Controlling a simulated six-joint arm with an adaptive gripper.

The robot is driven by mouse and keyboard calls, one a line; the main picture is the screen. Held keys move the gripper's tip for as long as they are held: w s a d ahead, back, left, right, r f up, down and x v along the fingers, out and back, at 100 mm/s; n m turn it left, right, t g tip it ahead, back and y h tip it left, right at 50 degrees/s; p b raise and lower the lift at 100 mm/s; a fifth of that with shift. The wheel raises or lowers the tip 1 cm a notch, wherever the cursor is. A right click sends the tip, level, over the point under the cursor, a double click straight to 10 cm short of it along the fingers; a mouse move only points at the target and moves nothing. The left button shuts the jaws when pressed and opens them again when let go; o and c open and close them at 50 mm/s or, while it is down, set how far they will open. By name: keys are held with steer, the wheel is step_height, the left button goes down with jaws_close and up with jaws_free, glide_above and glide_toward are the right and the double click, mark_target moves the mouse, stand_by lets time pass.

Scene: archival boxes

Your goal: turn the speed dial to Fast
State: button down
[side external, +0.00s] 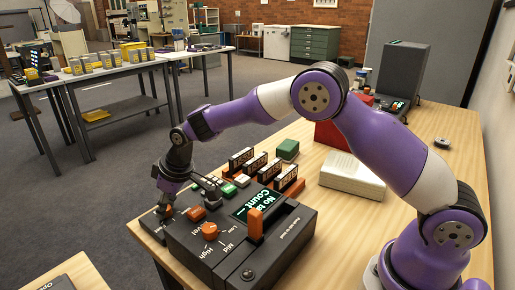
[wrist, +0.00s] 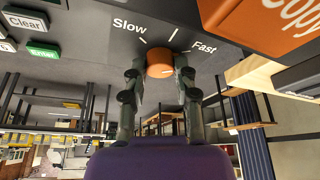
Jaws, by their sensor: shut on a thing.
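The speed dial (wrist: 159,68) is an orange knob on the dark panel in the wrist view, with the word Slow (wrist: 130,25) to its upper left and Fast (wrist: 204,48) to its right. White tick marks fan out above it. My gripper (wrist: 160,78) is shut on the dial, one finger on each side. In the side external view my gripper (side external: 165,209) points down at the near left end of the dark machine (side external: 190,247), and its fingers largely cover the dial. I cannot tell exactly which tick the dial points at.
A second orange dial (side external: 210,231), marked Low, Mid and High, sits close to my gripper. An orange lever (side external: 256,225) stands beside the display (side external: 254,203). An orange Copy button (wrist: 275,18) is near the Fast label. Black-and-white signs (side external: 272,168) stand behind the machine.

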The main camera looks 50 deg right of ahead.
steer(key=c, duration=0.6)
jaws_free()
steer(key=shift+v, duration=5.95)
